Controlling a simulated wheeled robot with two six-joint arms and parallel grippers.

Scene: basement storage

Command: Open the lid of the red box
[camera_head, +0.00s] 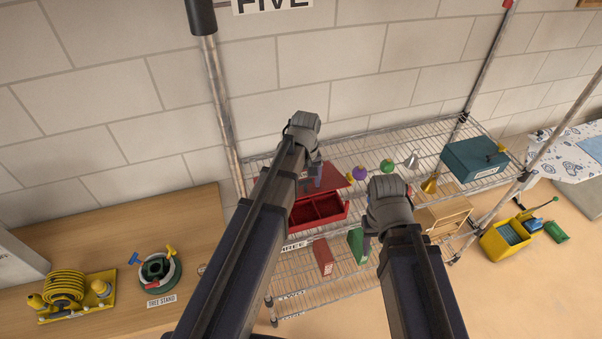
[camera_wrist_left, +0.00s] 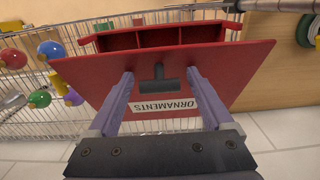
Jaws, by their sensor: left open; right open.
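The red box (camera_head: 345,209) sits on the upper wire shelf, and its compartments show from above. Its lid (camera_head: 334,174) is raised and leans back behind the box. In the left wrist view the lid (camera_wrist_left: 90,75) carries an ORNAMENTS label and a dark T-shaped handle (camera_wrist_left: 168,86). The box (camera_wrist_left: 225,32) shows beyond the lid's edge. My left gripper (camera_head: 314,181) is open at the lid; its fingers (camera_wrist_left: 161,82) stand on either side of the handle, apart from it. My right gripper (camera_head: 369,241) is open at the shelf's front, its fingers mostly hidden by its wrist.
Coloured ornaments (camera_head: 387,166) lie right of the lid. A teal box (camera_head: 472,158) stands at the shelf's right end. Red (camera_head: 323,257) and green (camera_head: 357,245) items are lower down. A metal post (camera_head: 222,110) rises at left, beside a wooden table (camera_head: 130,238).

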